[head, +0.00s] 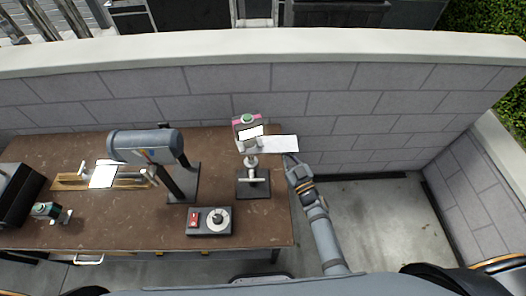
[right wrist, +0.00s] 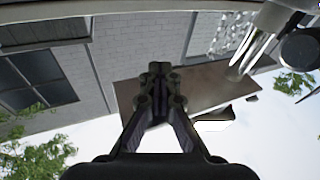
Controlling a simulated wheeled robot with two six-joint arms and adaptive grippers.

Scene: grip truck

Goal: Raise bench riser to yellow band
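In the head view, a small stand (head: 253,186) with a dark base and pale post is near the bench's right end. A pink-and-green-topped device (head: 246,121) shows above it, with a white plate (head: 280,143) to its right. I cannot tell which part is the riser, and no yellow band is clear. My right gripper (head: 290,163) is just below the plate and right of the stand; contact is unclear. In the right wrist view its fingers (right wrist: 158,72) meet at the tips, with nothing visible between them. My left gripper is not in view.
The brown bench (head: 120,220) also carries a control box (head: 203,229) with a red switch and knob, a grey cylinder machine (head: 140,145) on a post, and a small green-topped item (head: 45,211). A block wall (head: 330,80) stands behind. Floor right of the bench looks clear.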

